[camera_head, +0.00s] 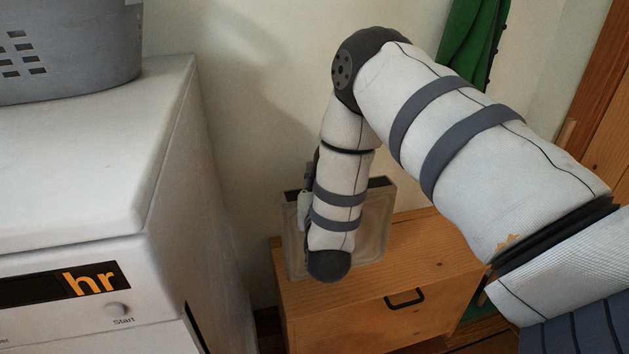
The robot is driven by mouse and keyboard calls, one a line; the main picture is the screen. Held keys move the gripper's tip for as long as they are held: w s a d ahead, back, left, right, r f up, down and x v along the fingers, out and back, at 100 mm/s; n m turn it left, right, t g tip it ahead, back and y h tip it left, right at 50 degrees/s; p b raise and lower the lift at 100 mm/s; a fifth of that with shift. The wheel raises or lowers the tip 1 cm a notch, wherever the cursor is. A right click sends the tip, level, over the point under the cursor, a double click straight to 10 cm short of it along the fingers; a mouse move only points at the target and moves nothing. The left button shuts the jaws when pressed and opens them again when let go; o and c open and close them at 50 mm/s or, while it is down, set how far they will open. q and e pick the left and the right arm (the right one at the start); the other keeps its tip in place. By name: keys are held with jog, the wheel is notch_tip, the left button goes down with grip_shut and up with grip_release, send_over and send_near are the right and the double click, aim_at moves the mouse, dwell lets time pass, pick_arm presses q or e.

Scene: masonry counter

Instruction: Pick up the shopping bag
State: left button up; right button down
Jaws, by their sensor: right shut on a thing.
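The shopping bag (373,232) is a pale beige-grey, box-shaped bag with a dark opening along its top. It stands upright at the left end of the wooden cabinet, and my forearm covers its middle. My right arm comes in from the right and bends down in front of it. My right gripper (306,207) is mostly hidden behind the forearm; only some grey parts show at the bag's upper left. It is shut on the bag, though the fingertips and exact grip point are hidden. My left gripper is out of view.
The wooden cabinet (428,262) has a drawer with a black handle (404,299). A white washing machine (90,170) stands at the left with a grey basket (70,55) on top. Green cloth (470,45) hangs at the back. The cabinet top right of the bag looks clear.

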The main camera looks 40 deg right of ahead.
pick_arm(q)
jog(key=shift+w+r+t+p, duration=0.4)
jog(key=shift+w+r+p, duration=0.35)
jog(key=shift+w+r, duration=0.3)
pick_arm(e)
jog(key=s+a+r, duration=0.4)
jog(key=s+r, duration=0.1)
jog(key=s, duration=0.4)
jog(key=shift+r, duration=0.2)
jog(key=shift+s, duration=0.1)
